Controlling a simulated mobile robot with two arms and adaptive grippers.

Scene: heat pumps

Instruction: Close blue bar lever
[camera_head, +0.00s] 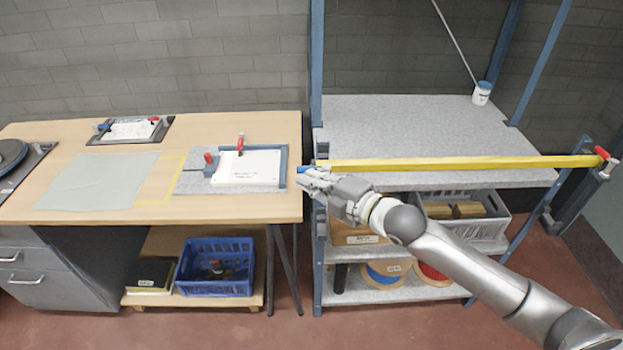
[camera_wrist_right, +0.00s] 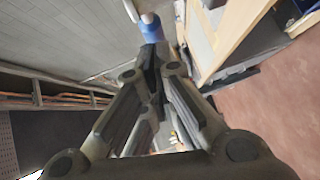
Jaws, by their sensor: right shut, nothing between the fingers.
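The blue lever (camera_head: 304,169) is at the left end of the yellow bar (camera_head: 450,163), which runs across the front of the shelf. My right gripper (camera_head: 311,180) is at that left end, just beside the lever and partly covering this area. In the wrist view the blue lever (camera_wrist_right: 151,28) lies just beyond the fingertips of my right gripper (camera_wrist_right: 150,62). The fingers are shut with nothing between them. I cannot tell whether they touch the lever. My left gripper is not in view.
A red lever (camera_head: 602,152) is at the bar's right end. The wooden table (camera_head: 60,200) with clamped plates stands left of the shelf (camera_head: 400,120). A blue crate (camera_head: 215,287) is below the table.

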